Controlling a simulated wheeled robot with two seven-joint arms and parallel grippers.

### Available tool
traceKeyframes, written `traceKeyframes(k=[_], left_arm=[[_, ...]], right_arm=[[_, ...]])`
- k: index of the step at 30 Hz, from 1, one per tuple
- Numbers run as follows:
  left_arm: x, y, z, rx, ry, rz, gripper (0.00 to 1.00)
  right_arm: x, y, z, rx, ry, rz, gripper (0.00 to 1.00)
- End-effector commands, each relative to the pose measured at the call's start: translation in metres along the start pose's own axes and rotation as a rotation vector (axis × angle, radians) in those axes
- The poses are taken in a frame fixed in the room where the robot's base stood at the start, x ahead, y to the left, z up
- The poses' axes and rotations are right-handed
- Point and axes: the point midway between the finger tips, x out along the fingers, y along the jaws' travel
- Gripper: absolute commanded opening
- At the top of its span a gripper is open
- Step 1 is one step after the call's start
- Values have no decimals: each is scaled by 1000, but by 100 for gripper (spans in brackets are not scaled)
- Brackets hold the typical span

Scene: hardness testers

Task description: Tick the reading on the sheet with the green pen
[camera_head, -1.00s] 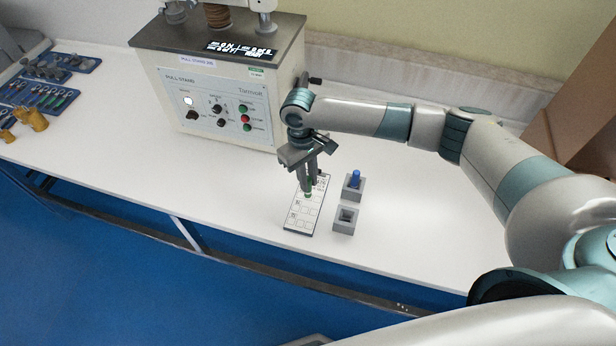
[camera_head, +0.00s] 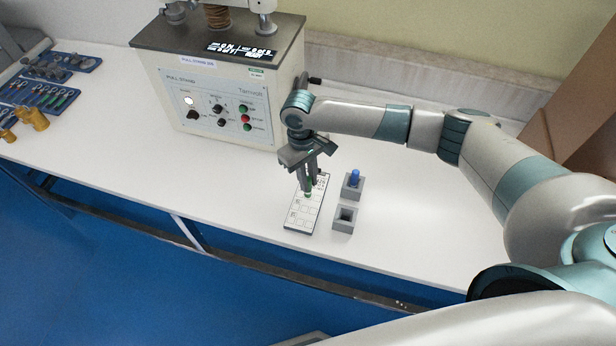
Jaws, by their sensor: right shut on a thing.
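My right gripper (camera_head: 308,187) points down over the reading sheet and is shut on the green pen (camera_head: 308,194). Only a small green part of the pen shows below the fingers. The sheet (camera_head: 301,218) is white with printed boxes and a dark edge, and lies flat on the table. The pen's lower end is over the sheet's middle to upper part; I cannot tell whether it touches. My left gripper is not in view.
Right of the sheet, one grey holder (camera_head: 353,191) carries a blue pen (camera_head: 354,177); the nearer grey holder (camera_head: 344,220) is empty. Blue trays of parts (camera_head: 50,92) and brass pieces (camera_head: 32,118) are at far left. White table (camera_head: 420,230) is clear at right.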

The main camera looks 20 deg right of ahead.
Motion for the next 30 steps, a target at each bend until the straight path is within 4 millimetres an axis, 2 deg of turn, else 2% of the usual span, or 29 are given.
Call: traceKeyframes(k=[30], left_arm=[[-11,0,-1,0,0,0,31]], right_arm=[[0,1,1,0,-1,-1,0]])
